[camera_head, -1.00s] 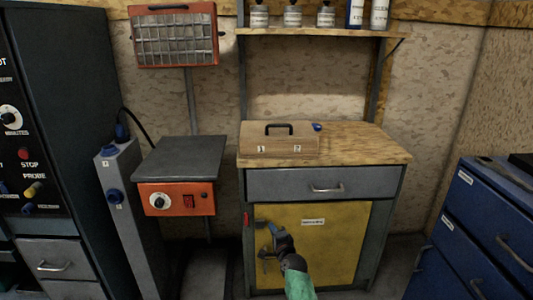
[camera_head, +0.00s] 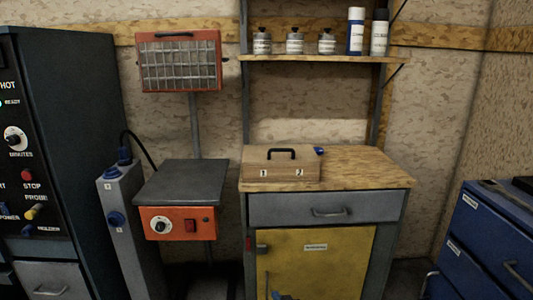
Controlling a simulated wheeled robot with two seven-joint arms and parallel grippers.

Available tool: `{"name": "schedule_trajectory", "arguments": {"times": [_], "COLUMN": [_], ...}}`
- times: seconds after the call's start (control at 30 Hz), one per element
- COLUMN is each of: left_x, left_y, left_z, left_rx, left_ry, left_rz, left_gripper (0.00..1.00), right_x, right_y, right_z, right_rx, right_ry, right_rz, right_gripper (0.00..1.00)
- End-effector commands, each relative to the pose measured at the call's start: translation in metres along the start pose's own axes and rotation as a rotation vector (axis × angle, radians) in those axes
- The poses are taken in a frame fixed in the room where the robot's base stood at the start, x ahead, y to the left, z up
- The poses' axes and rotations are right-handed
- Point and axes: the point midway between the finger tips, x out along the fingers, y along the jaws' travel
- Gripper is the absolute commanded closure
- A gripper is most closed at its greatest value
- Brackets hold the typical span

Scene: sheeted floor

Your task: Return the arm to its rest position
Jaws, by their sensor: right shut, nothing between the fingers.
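My right gripper (camera_head: 281,296) shows only as small dark and blue tips at the bottom edge of the view. It is low in front of the yellow cabinet door (camera_head: 325,265). It is shut with nothing in it. The rest of the right arm is below the picture. My left gripper is not in view.
The cabinet's wooden top (camera_head: 365,168) holds a wooden box (camera_head: 280,172) with a black handle and a small blue item. An orange unit (camera_head: 178,222) stands left, a blue drawer cabinet (camera_head: 480,230) right. A shelf (camera_head: 320,59) above holds jars and bottles.

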Motion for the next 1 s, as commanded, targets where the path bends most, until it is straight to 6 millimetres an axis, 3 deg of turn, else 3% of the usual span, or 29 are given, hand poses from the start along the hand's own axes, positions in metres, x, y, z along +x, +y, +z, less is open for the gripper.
{"name": "schedule_trajectory", "arguments": {"times": [0.1, 0.37, 0.6, 0.8, 1.0], "left_x": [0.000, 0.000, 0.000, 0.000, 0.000], "left_y": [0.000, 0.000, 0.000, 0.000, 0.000], "left_z": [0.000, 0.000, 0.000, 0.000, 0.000], "left_rx": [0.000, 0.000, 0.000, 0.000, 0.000], "left_ry": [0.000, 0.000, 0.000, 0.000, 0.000], "left_rz": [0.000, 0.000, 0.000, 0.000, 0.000], "left_gripper": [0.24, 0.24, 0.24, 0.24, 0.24], "right_x": [-0.033, -0.111, -0.195, -0.251, -0.293], "right_y": [0.002, -0.002, -0.012, -0.018, -0.023], "right_z": [0.059, 0.177, 0.282, 0.344, 0.384], "right_rx": [-0.046, -0.079, -0.063, -0.046, -0.029], "right_ry": [-0.074, -0.221, -0.366, -0.461, -0.527], "right_rz": [0.017, 0.032, 0.028, 0.028, 0.031], "right_gripper": [1.00, 1.00, 1.00, 1.00, 1.00]}}
